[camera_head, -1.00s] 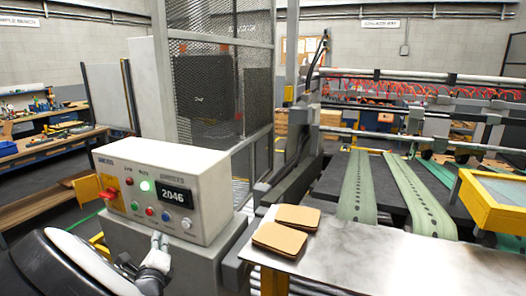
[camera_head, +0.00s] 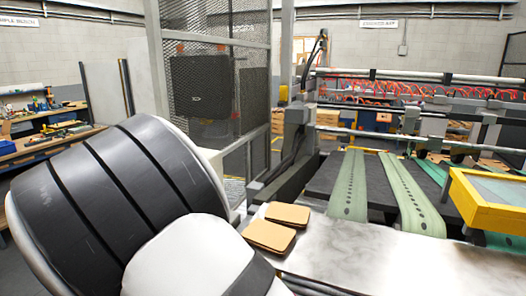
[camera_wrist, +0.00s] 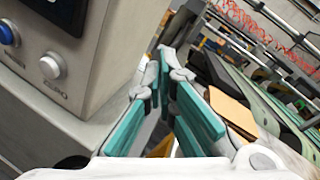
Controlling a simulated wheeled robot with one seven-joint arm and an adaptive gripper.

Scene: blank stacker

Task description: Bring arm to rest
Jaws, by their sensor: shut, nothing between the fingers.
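My gripper (camera_wrist: 164,75) shows in the wrist view, with its teal-padded fingers shut and nothing between them. It is beside the control box (camera_wrist: 105,45), whose blue button (camera_wrist: 8,33) and grey knob (camera_wrist: 51,67) are at the left. In the head view my arm fills the lower left, and it hides the gripper and the control box.
Two tan blanks (camera_head: 270,235) lie on the metal table (camera_head: 400,265), and a tan blank (camera_wrist: 232,112) shows in the wrist view. Green belts (camera_head: 349,190) and a yellow frame (camera_head: 490,205) are at the right. A mesh fence (camera_head: 215,90) stands behind.

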